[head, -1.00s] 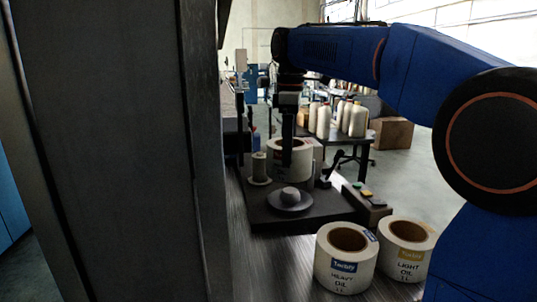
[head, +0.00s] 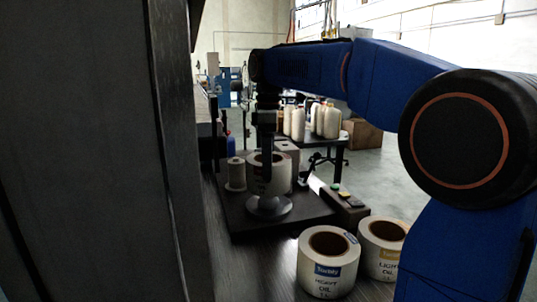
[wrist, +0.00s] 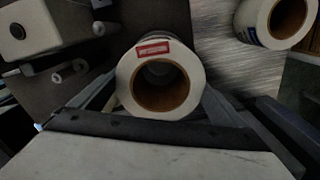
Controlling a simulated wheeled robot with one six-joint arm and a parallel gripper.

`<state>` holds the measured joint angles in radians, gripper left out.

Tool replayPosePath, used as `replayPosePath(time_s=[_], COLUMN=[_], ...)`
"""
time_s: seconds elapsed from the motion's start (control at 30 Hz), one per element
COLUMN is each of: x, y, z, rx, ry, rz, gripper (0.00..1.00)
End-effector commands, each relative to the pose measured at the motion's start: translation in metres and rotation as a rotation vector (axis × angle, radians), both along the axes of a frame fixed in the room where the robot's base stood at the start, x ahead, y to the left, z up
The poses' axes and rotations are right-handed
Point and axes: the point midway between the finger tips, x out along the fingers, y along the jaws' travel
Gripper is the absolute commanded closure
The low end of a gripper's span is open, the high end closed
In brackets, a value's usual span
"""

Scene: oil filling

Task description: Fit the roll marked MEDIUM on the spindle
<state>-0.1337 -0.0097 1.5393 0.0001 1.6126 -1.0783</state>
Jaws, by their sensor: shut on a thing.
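The held roll is white with a brown core (wrist: 183,97) and a small red label (wrist: 153,49) in the wrist view; its lettering is too small to read. In the head view the same roll (head: 283,177) is upright above the rear of the grey round plate of the spindle (head: 282,208). My gripper (head: 266,172) is shut on this roll, its fingers at either side of it in the wrist view (wrist: 160,98). The spindle's hub is not clearly seen, and I cannot tell whether the roll's core is over it.
The HEAVY OIL roll (head: 328,275) and LIGHT OIL roll (head: 383,255) stand at the front right. A small spool (head: 236,175) stands left of the held roll. A button box (head: 342,203) is at right. A dark cabinet (head: 90,150) blocks the left.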

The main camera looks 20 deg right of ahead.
Motion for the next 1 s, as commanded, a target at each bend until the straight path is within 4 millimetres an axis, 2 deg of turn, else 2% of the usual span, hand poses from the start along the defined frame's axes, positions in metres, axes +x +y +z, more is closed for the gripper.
replayPosePath(time_s=[0.6,1.0], x=[0.0,0.0], y=[0.0,0.0], z=[-0.04,-0.052], rx=[0.0,0.0], ry=[-0.001,-0.002], rz=[0.0,0.0], gripper=[0.48,0.48])
